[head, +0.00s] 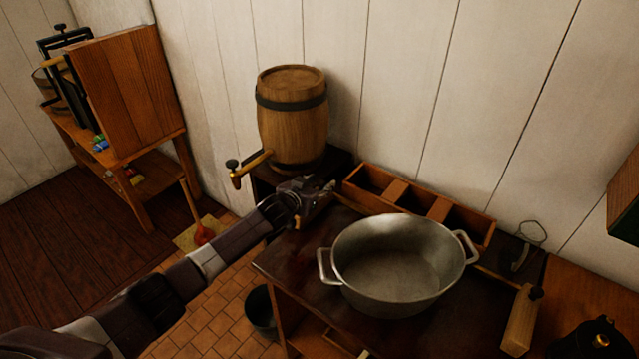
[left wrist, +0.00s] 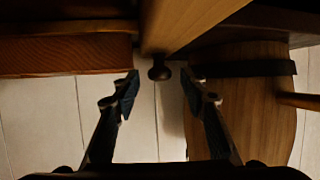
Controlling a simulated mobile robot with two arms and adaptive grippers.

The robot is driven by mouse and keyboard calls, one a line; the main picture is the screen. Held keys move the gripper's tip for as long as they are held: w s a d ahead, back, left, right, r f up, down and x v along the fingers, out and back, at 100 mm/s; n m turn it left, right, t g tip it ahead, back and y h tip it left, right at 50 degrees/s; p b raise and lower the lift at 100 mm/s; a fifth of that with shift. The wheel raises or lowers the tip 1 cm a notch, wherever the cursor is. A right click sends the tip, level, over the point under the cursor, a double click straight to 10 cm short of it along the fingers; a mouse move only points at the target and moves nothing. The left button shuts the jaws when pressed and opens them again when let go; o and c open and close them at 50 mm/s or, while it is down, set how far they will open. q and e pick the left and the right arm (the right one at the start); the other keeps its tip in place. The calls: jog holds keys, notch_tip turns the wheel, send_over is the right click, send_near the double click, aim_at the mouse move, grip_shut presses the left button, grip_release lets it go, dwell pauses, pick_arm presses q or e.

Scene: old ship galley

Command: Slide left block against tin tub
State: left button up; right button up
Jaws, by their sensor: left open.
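The tin tub (head: 384,299), a grey oval pan with two handles, stands on the dark tabletop. My left gripper (head: 322,192) is at the table's back left corner, left of the tub and apart from it. In the left wrist view it (left wrist: 158,88) is open and empty. A pale wooden block (left wrist: 185,22) with a dark knob reaches towards the gap between its fingertips; I take it for the left block. In the head view this block is mostly hidden by the gripper. A similar wooden block (head: 520,322) lies at the table's right side. My right gripper is not in view.
A divided wooden box (head: 437,207) stands behind the tub along the wall. A barrel (head: 292,125) with a tap stands close behind my left gripper. A dark bucket (head: 260,309) is on the tiled floor. Bare tabletop shows left of the tub.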

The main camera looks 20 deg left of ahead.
pick_arm(q)
grip_shut()
jog(key=s+d, duration=0.3)
jog(key=d, duration=0.4)
jog(key=shift+d+p, duration=0.35)
jog(key=shift+d, duration=0.05)
grip_release()
jog(key=shift+a, duration=0.1)
jog(key=v, duration=1.2)
